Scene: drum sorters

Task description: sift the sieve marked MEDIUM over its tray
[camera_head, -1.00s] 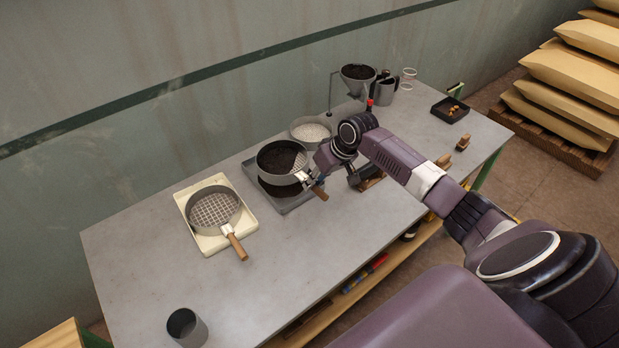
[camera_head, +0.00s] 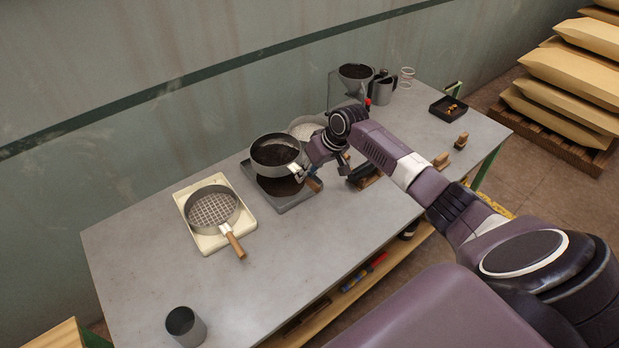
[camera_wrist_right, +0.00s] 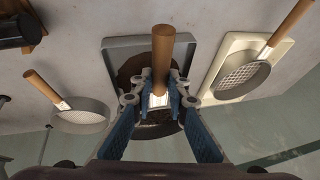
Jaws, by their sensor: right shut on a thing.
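My right gripper (camera_head: 311,174) is shut on the wooden handle (camera_wrist_right: 163,52) of a round grey sieve (camera_head: 275,147). It holds the sieve raised, with a gap above a grey tray (camera_head: 291,206). Dark soil lies in the sieve and in the tray under it. The gripper also shows in the right wrist view (camera_wrist_right: 158,98), its blue fingers on both sides of the handle's base. No MEDIUM mark is legible. My left gripper is not in view.
An empty-looking sieve (camera_head: 213,208) sits on a cream tray (camera_head: 209,248) to the left. Another sieve (camera_head: 306,127) with pale contents is behind my wrist. A soil-filled funnel (camera_head: 355,77) stands at the back. A grey cup (camera_head: 186,327) stands at the front left; the table between is clear.

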